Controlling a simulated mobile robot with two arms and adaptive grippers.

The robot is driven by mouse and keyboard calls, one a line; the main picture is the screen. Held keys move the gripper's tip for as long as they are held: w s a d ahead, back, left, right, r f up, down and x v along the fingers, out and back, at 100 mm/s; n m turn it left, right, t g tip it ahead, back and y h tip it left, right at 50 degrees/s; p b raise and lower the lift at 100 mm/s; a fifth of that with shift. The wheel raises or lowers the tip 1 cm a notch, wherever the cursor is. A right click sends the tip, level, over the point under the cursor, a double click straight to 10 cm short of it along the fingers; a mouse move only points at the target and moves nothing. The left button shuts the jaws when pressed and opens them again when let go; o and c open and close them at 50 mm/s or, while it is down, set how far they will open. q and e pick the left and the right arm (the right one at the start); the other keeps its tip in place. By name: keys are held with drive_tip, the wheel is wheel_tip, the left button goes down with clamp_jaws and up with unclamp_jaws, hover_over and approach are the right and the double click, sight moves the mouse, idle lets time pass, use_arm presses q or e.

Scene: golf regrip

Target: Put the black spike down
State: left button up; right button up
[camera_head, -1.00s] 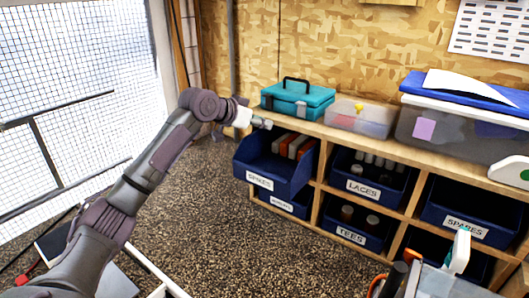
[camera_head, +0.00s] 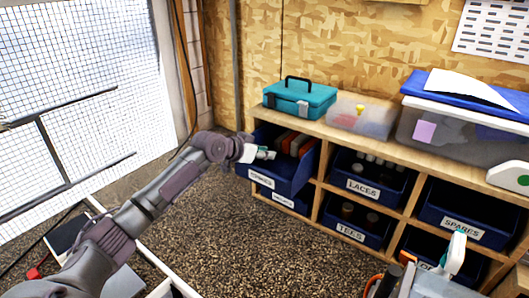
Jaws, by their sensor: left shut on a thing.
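My left gripper (camera_head: 266,154) reaches in from the left. It is at the left part of the open blue spikes bin (camera_head: 282,184), just above its rim. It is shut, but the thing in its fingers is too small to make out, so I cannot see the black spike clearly. The bin is tilted out of the top left of the wooden shelf and holds several orange, grey and dark boxes (camera_head: 290,142) at its back. My right gripper does not show.
Blue bins for laces (camera_head: 361,190), tees (camera_head: 350,233) and spares (camera_head: 462,226) fill other shelf cubbies. A teal toolbox (camera_head: 300,97) and a clear organizer (camera_head: 358,117) stand on top. A white and teal object (camera_head: 455,253) stands at the lower right.

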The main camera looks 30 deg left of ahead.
use_arm(q)
drive_tip(key=shift+f, duration=0.6)
drive_tip(key=o, duration=0.4)
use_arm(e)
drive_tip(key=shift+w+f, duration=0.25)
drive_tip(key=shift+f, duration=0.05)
use_arm(q)
drive_tip(key=shift+r, duration=0.4)
drive_tip(key=shift+s+a+r, duration=0.1)
drive_tip(key=shift+r, duration=0.25)
drive_tip(key=shift+b+v, duration=2.05)
drive_tip(key=shift+v, duration=3.8)
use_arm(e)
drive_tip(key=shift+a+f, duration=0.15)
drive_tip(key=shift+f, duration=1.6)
